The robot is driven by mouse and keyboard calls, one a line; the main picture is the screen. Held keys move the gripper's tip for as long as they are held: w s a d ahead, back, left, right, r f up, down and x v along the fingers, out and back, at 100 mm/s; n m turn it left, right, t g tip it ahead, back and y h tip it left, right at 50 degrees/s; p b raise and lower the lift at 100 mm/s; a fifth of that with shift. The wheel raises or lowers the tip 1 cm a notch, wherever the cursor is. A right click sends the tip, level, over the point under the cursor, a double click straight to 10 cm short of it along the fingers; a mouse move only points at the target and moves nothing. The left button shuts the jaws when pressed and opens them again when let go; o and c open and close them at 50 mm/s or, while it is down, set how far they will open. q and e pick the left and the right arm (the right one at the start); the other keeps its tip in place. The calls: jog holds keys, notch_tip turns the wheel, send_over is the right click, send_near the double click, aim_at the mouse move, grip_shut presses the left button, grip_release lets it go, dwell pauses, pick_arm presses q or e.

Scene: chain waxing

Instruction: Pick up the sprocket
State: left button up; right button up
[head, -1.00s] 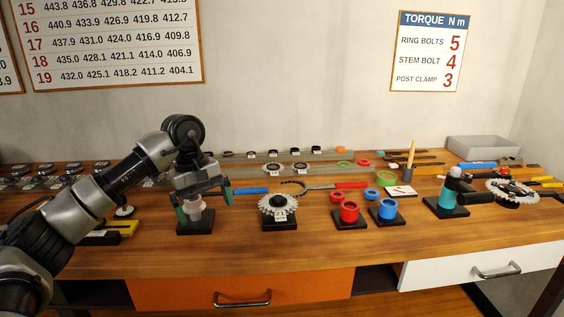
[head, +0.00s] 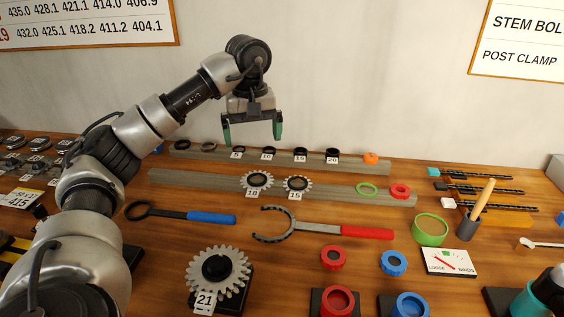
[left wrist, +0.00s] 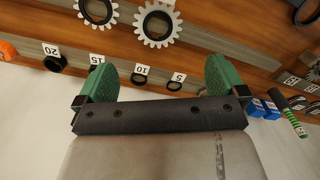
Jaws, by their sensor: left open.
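A large silver sprocket tagged 21 (head: 238,272) sits on a black stand at the front. Two smaller toothed sprockets stand on the middle grey rail: one tagged 18 (head: 245,181), and another (head: 309,184) to its right with a tag that seems to read 15 or 16. In the left wrist view these two show at the top, the nearer-centre one (left wrist: 141,27) whole and the other (left wrist: 84,12) cut by the edge. My left gripper (head: 252,135) is open and empty, its green fingers pointing down above the back rail, beyond the sprockets. It shows open in the left wrist view (left wrist: 157,82).
The back rail (head: 218,155) carries several tagged black rings and an orange piece (head: 370,158). A red-handled hooked wrench (head: 367,232) and a blue-handled tool (head: 212,218) lie before the middle rail. Red and blue cups stand front right, near a green-rimmed round container (head: 430,231).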

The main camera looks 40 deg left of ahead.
pick_arm(q)
send_over(257, 181)
notch_tip(257, 181, down, 5)
jog(key=shift+s+a+r, duration=0.1)
jog(key=shift+s+r, duration=0.05)
jog(key=shift+w+f, duration=0.2)
jog(key=shift+f, duration=0.45)
notch_tip(257, 181, down, 4)
jog(key=shift+r, duration=0.2)
jog(key=shift+f, duration=0.5)
pick_arm(e)
jog(key=shift+s+a+r, duration=0.1)
jog(key=shift+s+a, duration=0.1)
jog(key=shift+s, duration=0.3)
pick_arm(q)
jog(key=c, duration=0.8)
